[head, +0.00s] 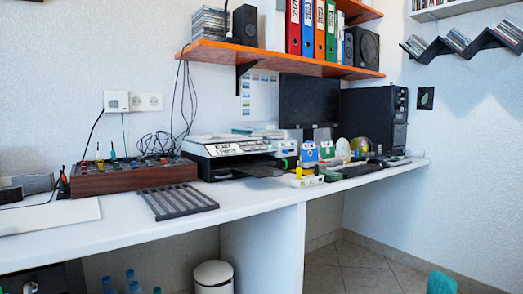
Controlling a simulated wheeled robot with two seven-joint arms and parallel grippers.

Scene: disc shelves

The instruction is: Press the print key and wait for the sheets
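A white and black printer (228,155) stands on the white desk (250,206), against the wall near the middle of the head view. Its sloped control panel (238,148) faces the room, with a small display and keys. The print key is too small to single out. A dark tray (255,170) juts from the printer's front, and I see no white sheet lying on it. Neither of my grippers shows in the head view.
Left of the printer is a wooden box with knobs and cables (133,177), with a dark ribbed rack (177,201) before it. Small boxes (308,151) and a black computer tower (375,118) stand to the right. An orange shelf (290,64) hangs above.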

